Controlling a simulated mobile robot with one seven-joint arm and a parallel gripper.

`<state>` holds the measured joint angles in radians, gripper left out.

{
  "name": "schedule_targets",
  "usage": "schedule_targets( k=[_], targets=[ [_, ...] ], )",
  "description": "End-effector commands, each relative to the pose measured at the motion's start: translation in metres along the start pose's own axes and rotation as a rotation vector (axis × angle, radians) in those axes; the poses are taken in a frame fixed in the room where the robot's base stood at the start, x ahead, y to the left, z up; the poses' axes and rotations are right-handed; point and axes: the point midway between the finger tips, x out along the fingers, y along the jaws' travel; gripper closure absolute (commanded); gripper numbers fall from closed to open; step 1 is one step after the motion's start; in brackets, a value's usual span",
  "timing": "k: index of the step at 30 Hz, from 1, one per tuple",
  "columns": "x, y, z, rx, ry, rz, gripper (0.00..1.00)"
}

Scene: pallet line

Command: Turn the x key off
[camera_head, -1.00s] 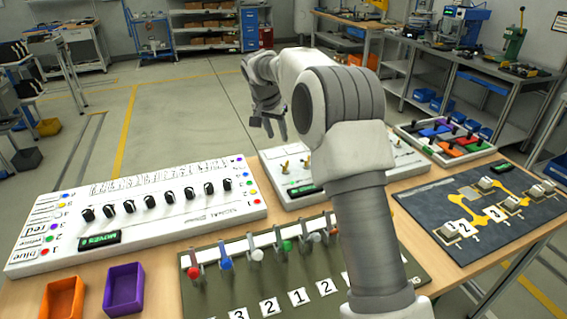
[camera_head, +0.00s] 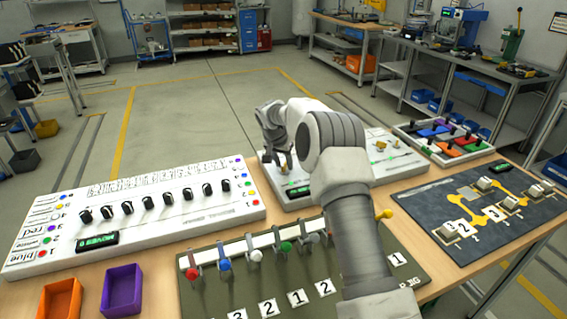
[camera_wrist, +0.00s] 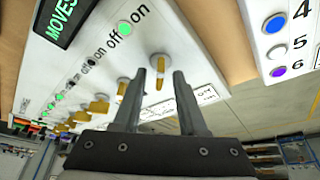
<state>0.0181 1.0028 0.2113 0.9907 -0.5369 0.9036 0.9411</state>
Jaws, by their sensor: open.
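A white key panel (camera_head: 387,168) stands at the back middle of the bench, partly hidden by my arm. In the wrist view the panel (camera_wrist: 188,48) carries a row of brass keys with "on" and "off" labels. The nearest brass key (camera_wrist: 159,78) appears between my gripper's fingers, close to the panel; contact cannot be told. My gripper (camera_wrist: 168,70) is open. In the head view my gripper (camera_head: 284,165) is over the panel's left end. A lit green lamp (camera_wrist: 125,28) is beside the nearest key's labels. I cannot read which key is x.
A white knob panel (camera_head: 150,228) stands at left. A lever board (camera_head: 215,290) lies in front, below my arm. Orange (camera_head: 60,300) and purple (camera_head: 122,290) bins are at front left. A dark mat with blocks (camera_head: 450,250) lies at right, a coloured switch tray (camera_head: 447,158) behind it.

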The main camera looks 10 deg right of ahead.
Motion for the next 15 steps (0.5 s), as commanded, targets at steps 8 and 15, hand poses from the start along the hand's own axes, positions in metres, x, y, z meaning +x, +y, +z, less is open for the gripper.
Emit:
schedule_targets(
  k=[8, 15],
  targets=[
    [-0.0004, 0.0001, -0.0002, 0.0, 0.0, 0.0, 0.8],
    [-0.0006, 0.0001, -0.0002, 0.0, 0.0, 0.0, 1.0]
  ],
)
